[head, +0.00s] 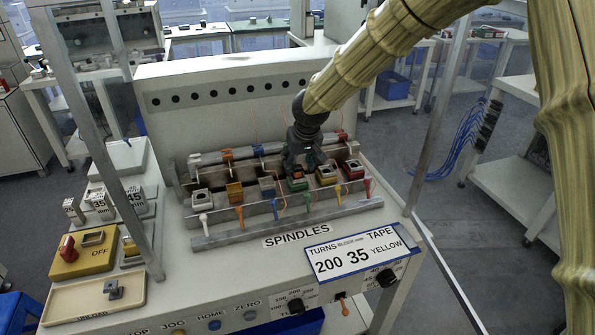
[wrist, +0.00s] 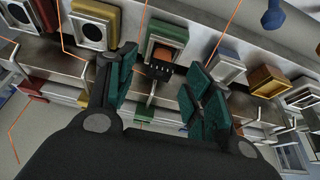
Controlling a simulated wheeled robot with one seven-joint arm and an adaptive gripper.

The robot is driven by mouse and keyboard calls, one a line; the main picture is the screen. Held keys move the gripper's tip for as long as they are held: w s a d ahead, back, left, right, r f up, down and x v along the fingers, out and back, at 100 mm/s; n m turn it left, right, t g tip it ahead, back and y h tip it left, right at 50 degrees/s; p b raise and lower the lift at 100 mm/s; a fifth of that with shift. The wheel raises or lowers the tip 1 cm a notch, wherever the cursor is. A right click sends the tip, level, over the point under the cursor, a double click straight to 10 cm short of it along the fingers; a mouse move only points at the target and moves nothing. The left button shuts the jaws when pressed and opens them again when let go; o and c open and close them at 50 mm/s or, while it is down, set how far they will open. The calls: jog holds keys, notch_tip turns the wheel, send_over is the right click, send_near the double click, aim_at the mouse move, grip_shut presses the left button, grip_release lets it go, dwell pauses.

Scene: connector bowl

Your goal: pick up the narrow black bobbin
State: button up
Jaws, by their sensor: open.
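My gripper (wrist: 160,85) is open, its two green-padded fingers spread on either side of a small black piece (wrist: 158,71). The piece sits at the front of a green-framed block with an orange-brown middle (wrist: 166,48). It looks like the narrow black bobbin, but it is too small to be sure. The fingers appear apart from it. In the head view my gripper (head: 302,160) is lowered over the spindle row, right of its middle, and hides what is directly below it. The green-framed block (head: 298,184) shows just in front of the gripper.
Coloured blocks line the row: yellow (head: 326,174) and red (head: 353,169) to the right, grey-blue (head: 267,187) and orange (head: 235,192) to the left. Levers stand along the front rail (head: 290,220). A tall back panel (head: 220,90) rises behind. Thin orange wires cross the wrist view.

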jog(key=shift+w+f, duration=0.35)
jog(key=shift+f, duration=0.3)
jog(key=shift+a+f, duration=0.15)
jog(key=shift+f, duration=0.05)
jog(key=shift+f, duration=0.1)
jog(key=shift+c, duration=0.4)
jog(key=c, duration=0.9)
